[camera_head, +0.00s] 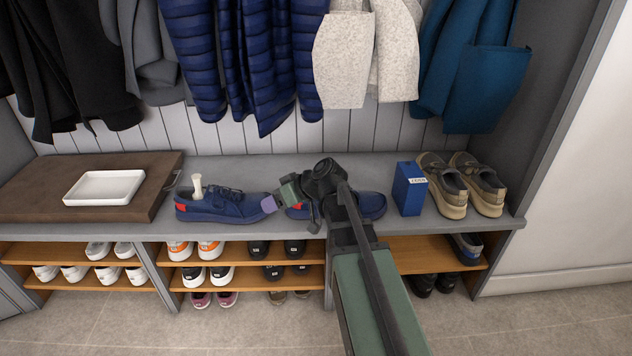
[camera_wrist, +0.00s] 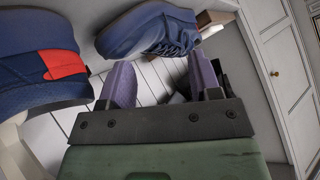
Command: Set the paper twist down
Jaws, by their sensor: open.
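The paper twist (camera_head: 197,186), a short cream roll, stands upright in the heel opening of the left navy shoe (camera_head: 222,205), its lower end hidden. In the wrist view that shoe (camera_wrist: 150,30) lies beyond my fingers; a pale bit beside its heel may be the twist, but I cannot tell. My gripper (camera_head: 268,203) is open, its purple fingers pointing left near the left shoe's toe, apart from the twist. In the wrist view nothing shows held between the fingers (camera_wrist: 163,78). The right navy shoe (camera_head: 370,205) with a red heel patch is partly hidden behind my arm.
A white tray (camera_head: 104,188) lies on a brown board (camera_head: 35,195) at the bench's left. A blue box (camera_head: 409,189) and tan shoes (camera_head: 463,186) stand at the right. Coats hang above; several shoes fill the shelves below. The bench (camera_head: 255,168) is clear behind the navy shoes.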

